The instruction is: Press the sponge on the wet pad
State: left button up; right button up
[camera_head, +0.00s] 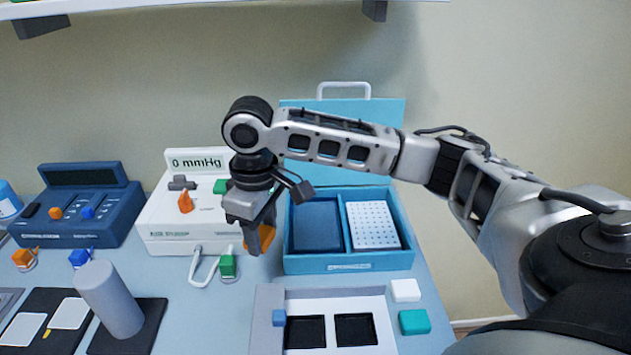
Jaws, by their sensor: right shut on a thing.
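My right gripper (254,232) points down in the middle, in front of the white gauge unit and left of the open blue case. It is shut on an orange thing (266,240), largely hidden by the fingers; I cannot tell if it is the sponge. A white block (405,290) and a teal block (414,322) lie right of a tray (335,294) with two black recesses (305,332). The frame does not show which of these is the wet pad. My left gripper is not in view.
The white gauge unit (180,229) reads 0 mmHg. The blue case (348,264) holds a white dotted panel (373,224). A dark blue unit (88,205) stands left. A grey cylinder (109,298) stands front left. A shelf (130,4) hangs above.

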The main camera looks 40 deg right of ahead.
aim_at(317, 222)
jog(key=w+d+n, duration=0.1)
jog(key=d+n, duration=0.1)
jog(key=w+d+n, duration=0.1)
jog(key=d+n, duration=0.1)
jog(key=w+d+n, duration=0.1)
jog(key=d, duration=0.2)
jog(key=shift+f+n, duration=0.2)
jog(key=shift+n, duration=0.2)
jog(key=d+n, duration=0.2)
jog(key=d, duration=0.1)
jog(key=d+n, duration=0.3)
jog(key=w+d+f+n, duration=0.1)
jog(key=d+n, duration=0.1)
jog(key=d, duration=0.1)
jog(key=shift+d+n, duration=0.1)
jog(key=shift+n, duration=0.2)
jog(key=shift+f, duration=2.75)
jog(key=shift+f, duration=1.05)
jog(key=shift+r, duration=3.55)
